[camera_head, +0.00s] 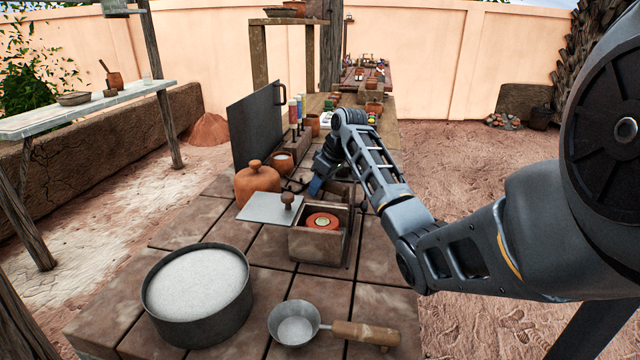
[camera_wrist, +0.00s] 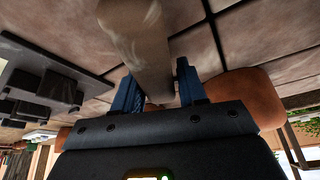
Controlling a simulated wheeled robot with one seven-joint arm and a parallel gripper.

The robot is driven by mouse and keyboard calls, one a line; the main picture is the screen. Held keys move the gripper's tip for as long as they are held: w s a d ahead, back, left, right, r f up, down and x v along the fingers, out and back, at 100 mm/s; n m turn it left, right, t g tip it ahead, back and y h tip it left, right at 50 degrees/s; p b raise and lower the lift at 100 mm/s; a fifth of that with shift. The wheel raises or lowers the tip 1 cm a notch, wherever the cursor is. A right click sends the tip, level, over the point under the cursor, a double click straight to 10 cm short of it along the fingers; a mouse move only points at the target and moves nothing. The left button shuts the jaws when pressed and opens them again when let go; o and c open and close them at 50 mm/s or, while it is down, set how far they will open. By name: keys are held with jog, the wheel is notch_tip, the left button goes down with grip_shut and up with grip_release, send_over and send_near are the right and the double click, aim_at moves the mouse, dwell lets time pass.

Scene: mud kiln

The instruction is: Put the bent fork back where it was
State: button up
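My gripper (camera_head: 318,185) is low over the tiled bench, behind the open wooden box and right of the lidded clay jar; my own arm partly hides it. In the wrist view its two blue fingers (camera_wrist: 157,80) stand apart. A blurred grey-brown rounded bar (camera_wrist: 135,35) runs between them from the top of the picture, with a narrow gap beside the right finger. I cannot tell what this bar is. I cannot make out the bent fork for certain in either view.
The wooden box (camera_head: 318,247) holds an orange disc. Its grey lid (camera_head: 272,208), the clay jar (camera_head: 256,183) and an upright dark panel (camera_head: 256,122) stand close to my gripper. A pan of white powder (camera_head: 197,296) and a ladle (camera_head: 330,328) are in front.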

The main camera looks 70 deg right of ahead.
jog(key=o, duration=0.3)
jog(key=v, duration=1)
jog(key=shift+r+p, duration=0.35)
jog(key=shift+r, duration=0.05)
jog(key=shift+v, duration=0.75)
jog(key=shift+s, duration=0.1)
